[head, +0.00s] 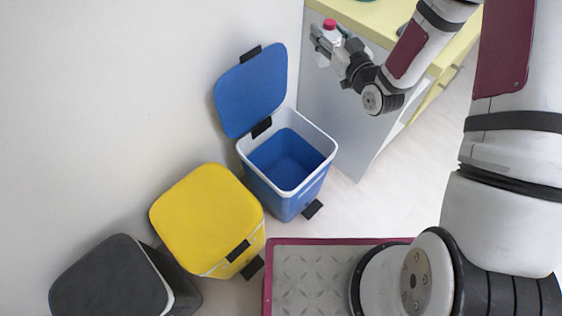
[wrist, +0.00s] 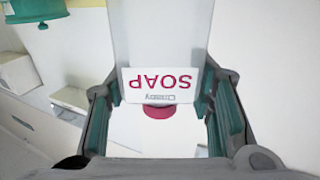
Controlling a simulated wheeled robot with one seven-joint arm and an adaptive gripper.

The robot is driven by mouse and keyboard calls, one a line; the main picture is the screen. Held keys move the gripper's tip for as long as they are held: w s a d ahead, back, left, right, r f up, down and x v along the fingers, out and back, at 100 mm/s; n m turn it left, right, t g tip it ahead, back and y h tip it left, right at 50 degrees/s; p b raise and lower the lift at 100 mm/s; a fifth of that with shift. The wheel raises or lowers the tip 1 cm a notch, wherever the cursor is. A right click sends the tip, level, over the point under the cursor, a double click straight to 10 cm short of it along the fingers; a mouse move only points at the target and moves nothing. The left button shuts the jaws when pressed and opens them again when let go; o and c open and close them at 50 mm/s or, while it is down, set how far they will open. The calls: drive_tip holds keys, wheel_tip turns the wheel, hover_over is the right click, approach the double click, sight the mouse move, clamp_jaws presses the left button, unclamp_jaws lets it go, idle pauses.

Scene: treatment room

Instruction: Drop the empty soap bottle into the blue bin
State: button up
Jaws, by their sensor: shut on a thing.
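The soap bottle shows in the wrist view (wrist: 165,45) as a pale, clear body with a white label reading SOAP and a pinkish-red cap. In the head view its red cap (head: 329,25) stands above my gripper (head: 322,45). My gripper is shut on the bottle, with a finger on each side of it in the wrist view (wrist: 162,115). The blue bin (head: 285,195) stands below and to the left of my gripper in the head view. Its lid (head: 252,90) is up, and its visible inside looks empty.
A yellow-lidded bin (head: 207,218) and a dark grey-lidded bin (head: 110,285) stand along the wall, both closed. A cabinet with a yellow top (head: 375,20) is right behind the blue bin, close to my gripper. Pale floor is clear right of the blue bin.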

sight(312, 54)
drive_tip(key=w+a+f+n+g+y+b, duration=0.1)
drive_tip(key=f+b, duration=0.1)
drive_tip(key=w+a+f+n+g+y+b, duration=0.1)
drive_tip(key=a+f+y+b, duration=0.1)
drive_tip(key=f, duration=0.1)
drive_tip(key=w+a+f+n+y+b, duration=0.1)
drive_tip(key=f+b, duration=0.2)
drive_tip(key=shift+w+a+n+g, duration=0.25)
drive_tip(key=shift+a+n+g, duration=0.05)
drive_tip(key=shift+a+g, duration=0.1)
drive_tip(key=s+a+f+n+g+y+b, duration=0.1)
drive_tip(key=f+n+g+y+b, duration=0.1)
drive_tip(key=f+b, duration=0.6)
drive_tip(key=s+a+f+n+g+y+b, duration=0.2)
drive_tip(key=f+n+g+b, duration=0.2)
drive_tip(key=f, duration=0.9)
drive_tip(key=s+a+f+n+g+y+b, duration=0.1)
drive_tip(key=f+n+g+y+b, duration=0.1)
drive_tip(key=f+g+b, duration=0.5)
wheel_tip(312, 54, down, 4)
drive_tip(key=n+b, duration=0.1)
drive_tip(key=b, duration=0.4)
drive_tip(key=shift+s+a+n+g+y, duration=0.15)
drive_tip(key=shift+a+n+g+y, duration=0.15)
drive_tip(key=shift+a, duration=0.1)
drive_tip(key=shift+r, duration=0.1)
drive_tip(key=o, duration=1.1)
drive_tip(key=shift+o, duration=0.2)
